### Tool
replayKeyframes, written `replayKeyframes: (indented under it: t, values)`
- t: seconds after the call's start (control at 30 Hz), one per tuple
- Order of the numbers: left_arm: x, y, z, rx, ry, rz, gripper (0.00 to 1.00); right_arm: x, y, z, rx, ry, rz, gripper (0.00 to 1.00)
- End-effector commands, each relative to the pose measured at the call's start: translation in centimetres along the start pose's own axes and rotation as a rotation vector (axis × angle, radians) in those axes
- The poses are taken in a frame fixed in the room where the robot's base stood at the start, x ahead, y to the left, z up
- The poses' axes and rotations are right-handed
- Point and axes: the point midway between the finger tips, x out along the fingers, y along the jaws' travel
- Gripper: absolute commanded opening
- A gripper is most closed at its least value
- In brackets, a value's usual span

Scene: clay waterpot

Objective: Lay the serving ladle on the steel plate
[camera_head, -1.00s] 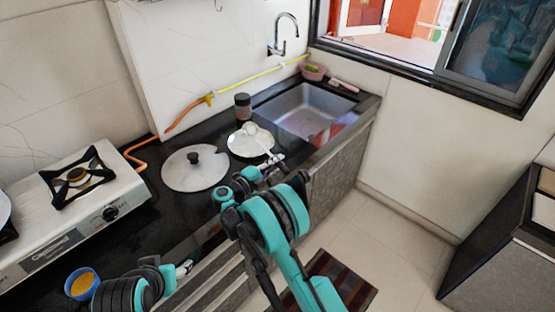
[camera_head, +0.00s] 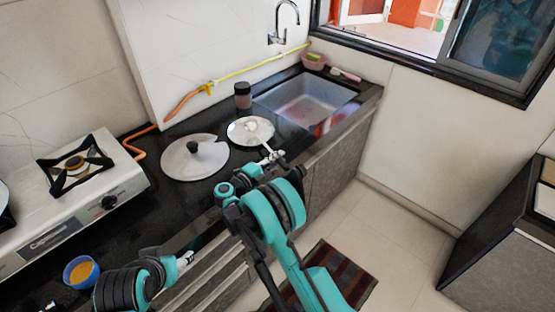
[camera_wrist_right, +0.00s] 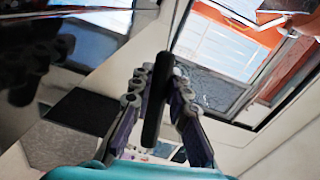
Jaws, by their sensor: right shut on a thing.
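The steel plate (camera_head: 236,137) lies on the dark counter in front of the sink. The serving ladle (camera_head: 252,126) has its pale bowl over the plate; whether it touches is too small to tell. Its handle slopes toward the near right, past the rim, into my right gripper (camera_head: 272,157). In the right wrist view my right gripper (camera_wrist_right: 160,92) is shut on the ladle's dark handle (camera_wrist_right: 154,115). My left gripper (camera_head: 187,257) is at the lower left over the counter's front edge, away from the plate; its fingers are too small to read.
A round lid with a dark knob (camera_head: 180,168) lies left of the plate. A dark jar (camera_head: 243,96) stands behind the plate. The sink (camera_head: 310,100) is to its right. A stove (camera_head: 75,190) and blue bowl (camera_head: 80,271) are at the left.

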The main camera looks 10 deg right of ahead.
Motion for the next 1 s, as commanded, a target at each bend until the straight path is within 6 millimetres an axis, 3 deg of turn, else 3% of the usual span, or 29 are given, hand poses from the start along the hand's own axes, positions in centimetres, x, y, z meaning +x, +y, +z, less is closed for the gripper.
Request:
replayKeyframes:
  t: [0.93,0.97,1.0]
  values:
    - [1.4,0.0,1.0,0.000,0.000,0.000,0.59,0.1,1.9,0.3,0.000,0.000,0.000,0.00]
    - [1.4,0.0,1.0,0.000,0.000,0.000,0.59,0.1,1.9,0.3,0.000,0.000,0.000,0.18]
    - [1.4,0.0,1.0,0.000,0.000,0.000,0.59,0.1,1.9,0.3,0.000,0.000,0.000,0.29]
